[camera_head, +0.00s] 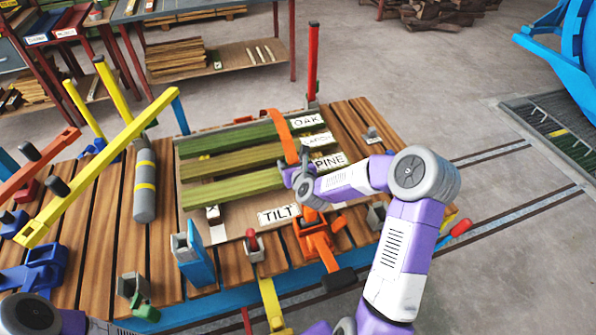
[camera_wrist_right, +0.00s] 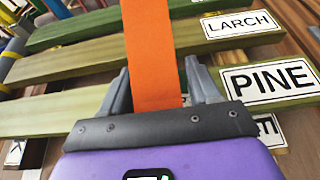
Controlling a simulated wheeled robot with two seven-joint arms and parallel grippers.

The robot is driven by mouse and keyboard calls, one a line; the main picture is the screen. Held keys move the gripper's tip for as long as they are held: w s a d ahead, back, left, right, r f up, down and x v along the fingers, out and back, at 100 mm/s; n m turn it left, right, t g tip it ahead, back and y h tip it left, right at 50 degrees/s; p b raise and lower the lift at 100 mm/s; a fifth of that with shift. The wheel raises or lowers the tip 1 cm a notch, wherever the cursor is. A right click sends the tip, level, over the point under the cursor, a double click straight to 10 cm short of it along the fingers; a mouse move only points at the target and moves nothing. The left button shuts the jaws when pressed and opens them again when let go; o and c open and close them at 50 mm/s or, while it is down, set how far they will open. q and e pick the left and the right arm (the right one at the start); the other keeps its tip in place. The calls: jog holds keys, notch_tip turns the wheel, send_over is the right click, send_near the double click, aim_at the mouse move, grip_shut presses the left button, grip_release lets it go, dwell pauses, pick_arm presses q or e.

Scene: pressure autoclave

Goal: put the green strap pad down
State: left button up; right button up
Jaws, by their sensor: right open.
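My right gripper (camera_head: 300,176) is open above the lower green board, at the orange strap (camera_head: 284,135). In the right wrist view its two grey fingers (camera_wrist_right: 157,88) stand one on each side of the strap (camera_wrist_right: 152,45). I see no pad between them, and I cannot tell whether they touch the strap. The strap runs across the green boards labelled OAK, LARCH and PINE. I cannot pick out the green strap pad for certain. A small green and grey piece (camera_head: 136,291) stands at the table's front left. My left gripper is not in view.
An orange ratchet (camera_head: 318,243) sits at the front edge near my right arm. A red post (camera_head: 313,62) rises behind the boards. A grey cylinder (camera_head: 145,188) and yellow levers (camera_head: 110,166) crowd the left. The floor at right has rails (camera_head: 500,152).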

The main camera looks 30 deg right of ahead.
jog(key=p+v, duration=0.2)
jog(key=v, duration=0.8)
jog(key=shift+s, duration=0.3)
jog(key=shift+a+r, duration=0.1)
